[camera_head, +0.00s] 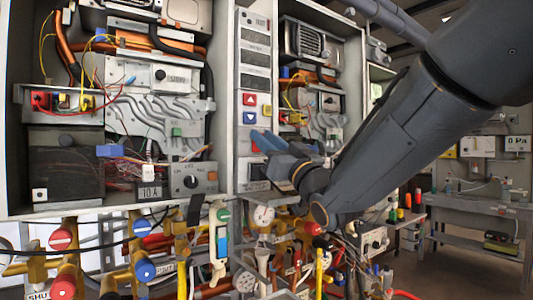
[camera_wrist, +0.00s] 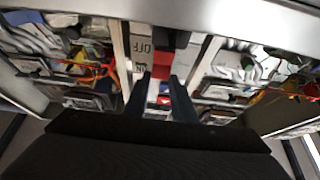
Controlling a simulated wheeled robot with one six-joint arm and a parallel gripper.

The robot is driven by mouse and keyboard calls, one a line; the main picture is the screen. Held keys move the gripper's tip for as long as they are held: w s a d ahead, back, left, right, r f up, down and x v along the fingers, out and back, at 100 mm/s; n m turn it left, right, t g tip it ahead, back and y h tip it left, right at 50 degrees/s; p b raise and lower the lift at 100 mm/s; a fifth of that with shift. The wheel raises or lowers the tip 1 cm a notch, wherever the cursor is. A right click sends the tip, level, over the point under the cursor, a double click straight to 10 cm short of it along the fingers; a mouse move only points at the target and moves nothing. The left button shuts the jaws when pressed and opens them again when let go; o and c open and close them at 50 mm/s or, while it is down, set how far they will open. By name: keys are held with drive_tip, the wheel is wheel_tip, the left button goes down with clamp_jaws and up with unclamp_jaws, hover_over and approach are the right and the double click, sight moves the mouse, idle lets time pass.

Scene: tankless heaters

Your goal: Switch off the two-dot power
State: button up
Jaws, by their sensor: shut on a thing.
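A narrow grey control panel (camera_head: 255,62) runs upright between two open heater cabinets. In the wrist view, a red switch handle (camera_wrist: 161,66) with a dark part above it sits on this panel, beside an upside-down "OFF" label (camera_wrist: 142,40). My gripper (camera_head: 262,142) reaches the panel just below its blue down-arrow button. In the wrist view, my gripper's two dark fingers (camera_wrist: 161,84) are at both sides of the red handle and shut on it. In the head view my fingers and wrist hide most of this switch. No two-dot mark can be made out.
A red up-arrow button (camera_head: 250,99) and a blue down-arrow button (camera_head: 250,118) are just above my gripper. The left cabinet (camera_head: 222,60) holds wires and a dial box (camera_head: 192,179). Pipes and valves crowd the space below. A workbench (camera_head: 478,210) stands at right.

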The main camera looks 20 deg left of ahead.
drive_tip(key=shift+f+b, duration=0.1)
drive_tip(key=shift+b, duration=0.55)
drive_tip(key=shift+y, duration=0.4)
drive_tip(key=o, duration=1.1)
drive_tip(key=shift+c, duration=0.2)
drive_tip(key=b+v, duration=0.2)
drive_tip(key=v, duration=0.6)
